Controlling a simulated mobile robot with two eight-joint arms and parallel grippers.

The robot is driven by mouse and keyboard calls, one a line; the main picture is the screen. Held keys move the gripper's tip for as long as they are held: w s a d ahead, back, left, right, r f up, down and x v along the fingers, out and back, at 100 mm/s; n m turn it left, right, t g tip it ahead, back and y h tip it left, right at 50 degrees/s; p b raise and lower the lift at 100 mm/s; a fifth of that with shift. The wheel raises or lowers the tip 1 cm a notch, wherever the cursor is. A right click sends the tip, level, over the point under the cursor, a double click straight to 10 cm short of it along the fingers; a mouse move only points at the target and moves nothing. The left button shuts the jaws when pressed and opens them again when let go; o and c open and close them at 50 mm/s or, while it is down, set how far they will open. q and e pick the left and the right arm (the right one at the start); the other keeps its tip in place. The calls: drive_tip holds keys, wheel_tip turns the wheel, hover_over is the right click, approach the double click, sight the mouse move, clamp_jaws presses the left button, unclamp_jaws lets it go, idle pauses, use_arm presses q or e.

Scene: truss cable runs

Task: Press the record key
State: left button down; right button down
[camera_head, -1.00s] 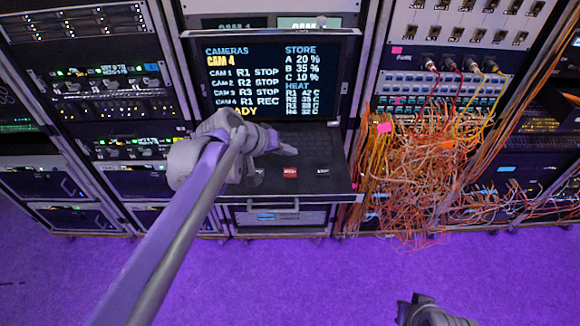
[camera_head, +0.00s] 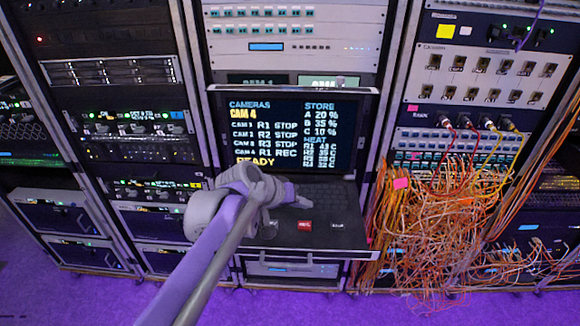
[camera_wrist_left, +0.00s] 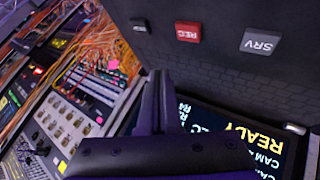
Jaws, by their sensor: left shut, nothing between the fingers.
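The record key (camera_head: 305,225) is a red key marked REC on the front part of the black keyboard drawer (camera_head: 347,240). It also shows upside down near the top of the left wrist view (camera_wrist_left: 188,32). My left gripper (camera_head: 308,203) is shut and empty over the keyboard, just behind the red key in the head view. In the left wrist view its closed fingers (camera_wrist_left: 155,82) appear below the key in the picture, with a gap between. I cannot tell its height above the drawer. My right gripper is out of view.
The screen (camera_head: 290,135) behind shows CAM 4, R1 REC and READY. Tangled orange cables (camera_head: 430,225) hang from the patch rack (camera_head: 470,80) at the right.

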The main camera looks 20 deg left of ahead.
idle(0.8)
use_arm(q)
drive_tip(key=s+f+m+y, duration=0.1)
drive_tip(key=s+f, duration=0.3)
drive_tip(key=s, duration=0.4)
drive_tip(key=s+a+f+g+y, duration=0.1)
drive_tip(key=s+f+y, duration=0.1)
drive_tip(key=s+f, duration=0.3)
drive_tip(key=s+a+f+m+g+y, duration=0.1)
drive_tip(key=s+f, duration=0.4)
drive_tip(key=s, duration=0.7)
drive_tip(key=shift+a+m+y, duration=0.2)
drive_tip(key=shift+m+y, duration=0.1)
drive_tip(key=shift+y, duration=0.1)
